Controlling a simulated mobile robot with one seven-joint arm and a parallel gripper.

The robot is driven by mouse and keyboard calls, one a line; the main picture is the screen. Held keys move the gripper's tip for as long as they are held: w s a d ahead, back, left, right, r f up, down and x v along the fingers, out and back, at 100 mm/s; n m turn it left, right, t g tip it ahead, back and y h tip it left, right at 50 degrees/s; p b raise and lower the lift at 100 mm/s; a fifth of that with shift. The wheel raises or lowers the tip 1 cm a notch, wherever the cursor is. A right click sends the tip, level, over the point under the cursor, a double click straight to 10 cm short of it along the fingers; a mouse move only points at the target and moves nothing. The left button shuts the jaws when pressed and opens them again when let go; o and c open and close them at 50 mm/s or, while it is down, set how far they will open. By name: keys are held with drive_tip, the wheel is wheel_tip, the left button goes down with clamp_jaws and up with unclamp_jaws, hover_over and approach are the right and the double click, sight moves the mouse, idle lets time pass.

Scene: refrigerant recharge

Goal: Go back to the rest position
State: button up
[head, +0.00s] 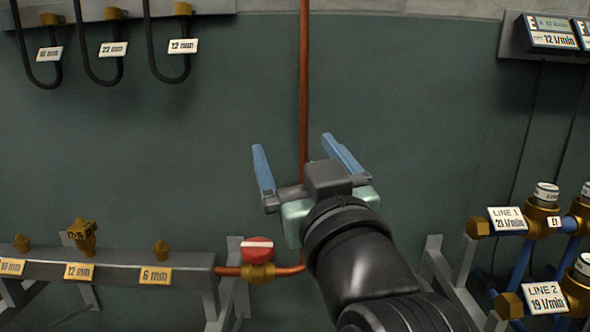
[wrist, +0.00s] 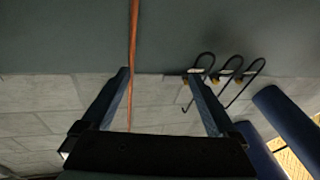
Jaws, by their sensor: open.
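My gripper (head: 299,149) is raised in the middle of the head view, in front of the dark green wall panel. Its two blue fingers are spread apart with nothing between them. In the wrist view my gripper (wrist: 158,78) also shows open and empty, with a copper pipe (wrist: 133,60) behind the left finger. The same vertical copper pipe (head: 304,80) runs down the wall behind my gripper in the head view. My arm hides part of the pipe's lower stretch.
A red-topped valve (head: 258,250) sits low, left of my arm. A grey rail (head: 120,268) with labelled brass fittings is at lower left. Black hoses (head: 95,70) hang at upper left. LINE 1 (head: 507,219) and LINE 2 (head: 545,298) fittings stand at right, below display boxes (head: 550,32).

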drive_tip(key=s+r+m+t+h, duration=0.45)
drive_tip(key=s+r+t, duration=0.25)
drive_tip(key=s+r, duration=0.65)
wheel_tip(320, 180, up, 28)
drive_tip(key=p, duration=2.8)
drive_tip(key=shift+s+a+r+t+h+p, duration=0.15)
drive_tip(key=shift+s+r+t+h+p, duration=0.05)
drive_tip(key=shift+s+t+h+p, duration=0.2)
